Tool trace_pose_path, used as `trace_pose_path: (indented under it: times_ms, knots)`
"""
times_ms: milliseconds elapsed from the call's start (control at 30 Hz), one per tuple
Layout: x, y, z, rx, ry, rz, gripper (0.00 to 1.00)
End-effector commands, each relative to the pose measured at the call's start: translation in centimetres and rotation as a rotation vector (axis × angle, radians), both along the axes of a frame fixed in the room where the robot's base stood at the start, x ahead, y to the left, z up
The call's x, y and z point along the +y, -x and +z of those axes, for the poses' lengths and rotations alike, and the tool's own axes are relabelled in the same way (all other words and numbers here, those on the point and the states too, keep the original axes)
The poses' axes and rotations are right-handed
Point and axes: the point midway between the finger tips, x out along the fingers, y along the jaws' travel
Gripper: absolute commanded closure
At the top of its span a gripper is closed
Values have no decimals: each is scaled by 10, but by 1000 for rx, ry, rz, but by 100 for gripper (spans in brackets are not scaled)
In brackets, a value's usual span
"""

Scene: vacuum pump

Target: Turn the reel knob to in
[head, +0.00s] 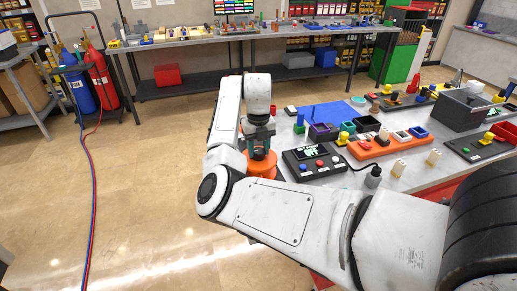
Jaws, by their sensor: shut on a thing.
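My arm reaches out over the near left edge of the workbench, and my gripper (259,150) points down onto an orange round unit (262,168), likely the reel. The gripper is shut on a small dark part at the top of this unit, which looks like the reel knob. The jaws hide most of the knob, so I cannot read its setting. My forearm covers the lower part of the orange unit.
A black control box (316,162) with red, blue and green-lit parts stands just right of the orange unit. Beyond it are an orange tray (385,146), a blue mat (327,113) and a grey bin (459,110). Open floor (150,190) lies to the left.

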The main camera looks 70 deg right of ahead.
Motion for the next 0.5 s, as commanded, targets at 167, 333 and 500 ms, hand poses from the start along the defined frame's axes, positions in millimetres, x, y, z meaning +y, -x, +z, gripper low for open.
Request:
trace_pose_path:
  times_ms: [167, 333, 500]
  knots:
    - [-1, -2, 2, -5, 5, 1, 87]
    - [0, -2, 2, -4, 3, 1, 43]
    - [0, -1, 1, -2, 2, 1, 31]
